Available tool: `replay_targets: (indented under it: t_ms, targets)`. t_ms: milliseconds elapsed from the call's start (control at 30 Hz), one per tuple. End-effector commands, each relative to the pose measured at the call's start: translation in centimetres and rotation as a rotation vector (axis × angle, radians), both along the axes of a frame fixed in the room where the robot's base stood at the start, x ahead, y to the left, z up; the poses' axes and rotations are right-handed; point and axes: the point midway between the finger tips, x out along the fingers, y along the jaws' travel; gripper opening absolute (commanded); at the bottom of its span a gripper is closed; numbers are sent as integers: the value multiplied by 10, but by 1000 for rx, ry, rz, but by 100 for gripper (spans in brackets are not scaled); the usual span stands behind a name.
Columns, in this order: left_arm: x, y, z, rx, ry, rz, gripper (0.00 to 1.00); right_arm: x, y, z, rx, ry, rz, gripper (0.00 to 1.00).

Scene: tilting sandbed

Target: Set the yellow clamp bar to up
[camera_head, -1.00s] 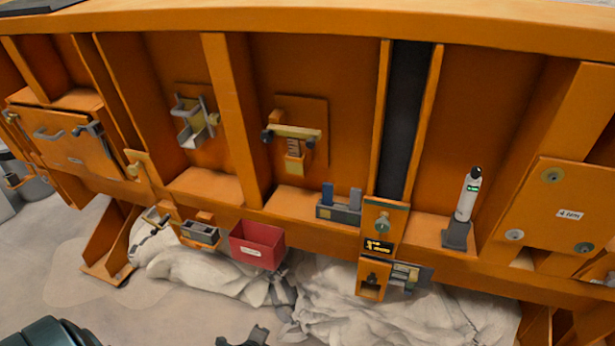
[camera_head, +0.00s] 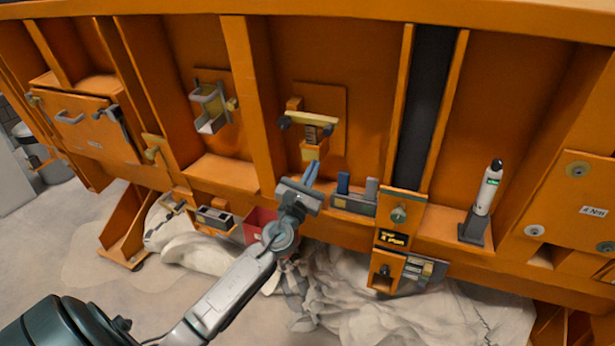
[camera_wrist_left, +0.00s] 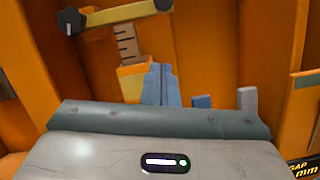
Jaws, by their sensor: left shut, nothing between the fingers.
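The yellow clamp bar (camera_head: 311,119) lies nearly level across its mount on the orange panel, with a dark knob at each end. Below it are a short marked scale and a yellow block (camera_head: 313,152). The bar also shows at the top of the left wrist view (camera_wrist_left: 118,14), with the scale and block under it. My left gripper (camera_head: 312,172) is shut and empty, its blue-grey fingers pointing up just below the yellow block. In the left wrist view the fingers (camera_wrist_left: 161,86) overlap the block's right side; I cannot tell whether they touch. My right gripper is not in view.
A holder with blue and grey blocks (camera_head: 353,202) is close to the right of my gripper. A red bin (camera_head: 257,222) is partly hidden behind my left arm.

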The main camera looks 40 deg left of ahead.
Motion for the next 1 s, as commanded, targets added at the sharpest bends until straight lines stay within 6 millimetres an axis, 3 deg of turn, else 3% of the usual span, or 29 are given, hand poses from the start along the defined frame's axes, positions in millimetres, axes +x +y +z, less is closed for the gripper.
replay_targets:
  t_ms: [200, 500, 1000]
  targets:
    - [43, 7, 24, -2, -1, 0, 0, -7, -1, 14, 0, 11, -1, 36]
    - [36, -3, 52, -2, 1, -1, 0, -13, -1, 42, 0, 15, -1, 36]
    - [35, -5, 54, -2, 2, 0, 0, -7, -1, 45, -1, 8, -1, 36]
